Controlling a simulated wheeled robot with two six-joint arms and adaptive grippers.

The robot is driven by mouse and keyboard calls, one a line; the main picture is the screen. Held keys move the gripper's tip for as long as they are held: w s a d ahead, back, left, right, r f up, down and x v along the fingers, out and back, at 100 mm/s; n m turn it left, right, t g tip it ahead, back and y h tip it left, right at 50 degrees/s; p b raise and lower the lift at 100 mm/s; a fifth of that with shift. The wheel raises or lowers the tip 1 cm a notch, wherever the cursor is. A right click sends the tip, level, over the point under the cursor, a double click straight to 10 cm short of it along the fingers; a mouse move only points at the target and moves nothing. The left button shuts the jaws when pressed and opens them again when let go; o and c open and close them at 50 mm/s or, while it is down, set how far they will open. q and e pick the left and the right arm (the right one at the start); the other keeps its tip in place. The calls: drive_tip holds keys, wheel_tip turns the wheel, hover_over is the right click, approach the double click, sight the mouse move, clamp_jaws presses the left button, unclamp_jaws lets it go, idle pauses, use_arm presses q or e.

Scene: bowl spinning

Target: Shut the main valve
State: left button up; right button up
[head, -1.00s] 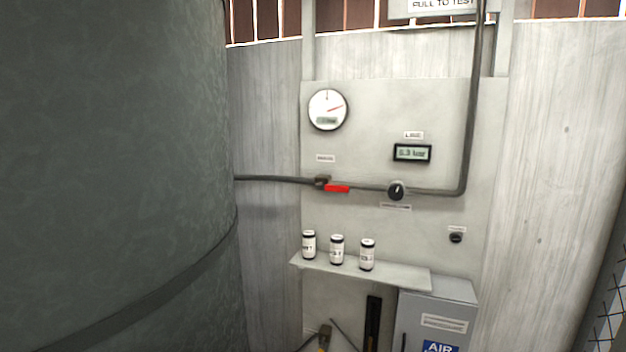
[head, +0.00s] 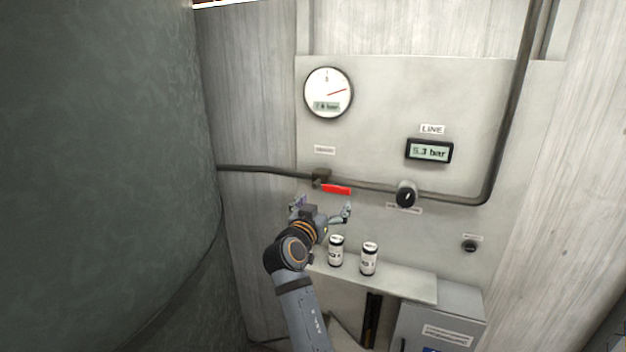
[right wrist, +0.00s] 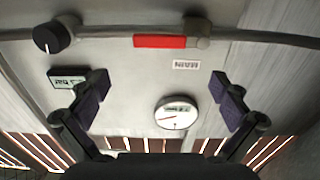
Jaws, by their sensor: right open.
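The main valve has a red lever handle (head: 336,189) on a brown valve body (head: 320,177), set in the dark pipe on the wall panel. The lever lies along the pipe, pointing right in the head view. In the right wrist view, which is upside down, the red lever (right wrist: 160,41) is at the top beside a "MAIN" label (right wrist: 186,64). My right gripper (head: 322,207) is open and empty, just below the lever and apart from it. Its fingers (right wrist: 160,96) are spread wide in the wrist view. My left gripper is not in view.
A black knob (head: 406,195) sits on the pipe to the right. A round gauge (head: 328,92) and a LINE display (head: 429,151) reading about 5.3 bar are above. Cans (head: 369,258) stand on a shelf (head: 408,283) below my right gripper. A large dark tank (head: 100,150) fills the left.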

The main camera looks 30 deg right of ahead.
sight(336, 187)
drive_tip(key=p+x, duration=0.5)
drive_tip(key=x, duration=0.5)
